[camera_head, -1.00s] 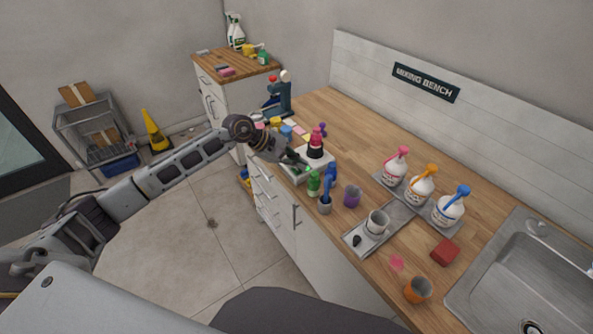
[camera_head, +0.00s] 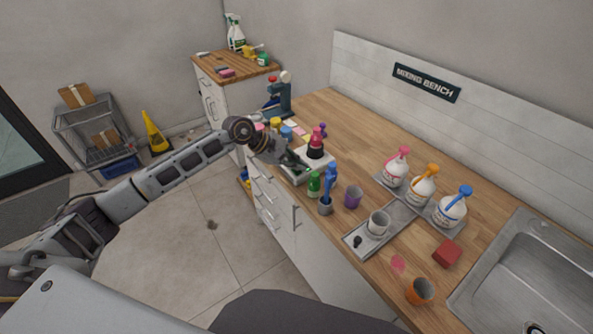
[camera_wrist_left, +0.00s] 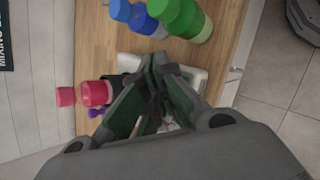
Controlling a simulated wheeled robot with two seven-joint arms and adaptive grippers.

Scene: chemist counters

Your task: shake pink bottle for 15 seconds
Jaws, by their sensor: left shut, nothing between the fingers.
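The pink bottle (camera_head: 316,147) has a dark band and stands upright on a white, scale-like device near the bench's front edge. It also shows in the left wrist view (camera_wrist_left: 96,93), left of the fingers, partly hidden by them. My left gripper (camera_head: 301,166) is beside the bottle, on its front-left side, over the device. In the left wrist view the gripper's fingertips (camera_wrist_left: 158,62) meet with nothing between them. I cannot tell whether a finger touches the bottle. My right gripper is not in view.
A green bottle (camera_head: 314,184) and a blue bottle (camera_head: 330,177) stand close to the gripper. A purple cup (camera_head: 352,197), a metal tray (camera_head: 398,221) and pump bottles (camera_head: 421,188) are to the right. Behind stands a microscope-like device (camera_head: 284,94). The sink (camera_head: 530,275) is far right.

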